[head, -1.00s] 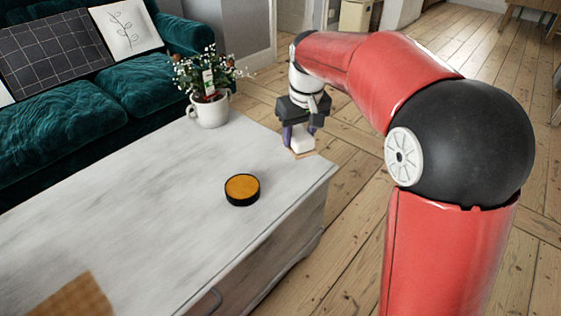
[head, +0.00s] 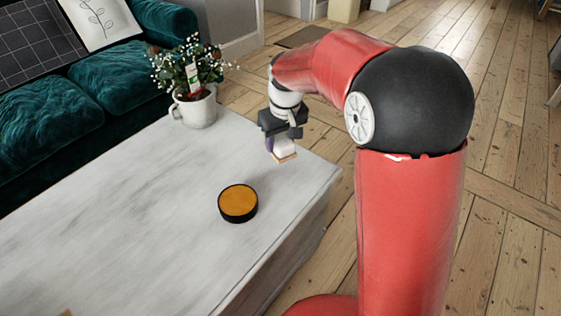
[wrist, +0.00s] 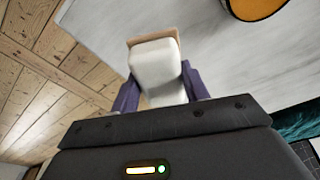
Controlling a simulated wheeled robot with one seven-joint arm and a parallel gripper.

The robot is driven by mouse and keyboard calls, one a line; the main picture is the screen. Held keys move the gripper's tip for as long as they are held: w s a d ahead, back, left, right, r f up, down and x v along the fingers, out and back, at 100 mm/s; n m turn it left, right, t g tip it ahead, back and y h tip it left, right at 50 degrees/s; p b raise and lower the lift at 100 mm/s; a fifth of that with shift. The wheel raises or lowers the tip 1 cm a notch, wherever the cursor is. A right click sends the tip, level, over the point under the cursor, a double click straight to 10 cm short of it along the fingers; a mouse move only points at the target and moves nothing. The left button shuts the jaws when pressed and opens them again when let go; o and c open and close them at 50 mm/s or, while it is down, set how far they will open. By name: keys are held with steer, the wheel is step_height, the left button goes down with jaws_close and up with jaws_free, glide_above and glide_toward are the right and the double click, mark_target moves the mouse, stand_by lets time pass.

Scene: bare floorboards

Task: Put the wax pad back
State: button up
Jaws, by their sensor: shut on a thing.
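The wax pad (head: 285,156) appears to be the white block with a thin tan face in my gripper. My gripper (head: 281,145) is shut on it, holding it over the far right part of the pale tabletop. A gap to the table seems to show, but its height is hard to tell. In the wrist view, the purple fingers press both sides of the white block (wrist: 155,72), with the tan face at its far end. A round black tin with an orange top (head: 238,203) sits on the table, nearer the head camera and apart from the pad; its edge shows in the wrist view (wrist: 258,8).
The pale table (head: 120,215) is mostly clear. A white pot with a flowering plant (head: 194,108) stands at its far edge, left of my gripper. A green sofa (head: 100,95) lies beyond. Open floorboards (head: 505,180) are on the right.

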mark_target(283, 141)
step_height(283, 141, down, 8)
steer(key=shift+r, duration=0.1)
stand_by(0.4)
steer(key=o, duration=0.9)
steer(key=shift+b, duration=0.3)
steer(key=r, duration=0.3)
steer(key=s+r, duration=0.1)
steer(key=r, duration=0.3)
steer(key=r+p, duration=0.1)
steer(key=r, duration=0.2)
steer(key=shift+s+d+r, duration=0.15)
steer(key=shift+d+r, duration=0.1)
steer(key=shift+d, duration=0.15)
steer(key=shift+s+d+r, duration=0.15)
steer(key=shift+r, duration=0.6)
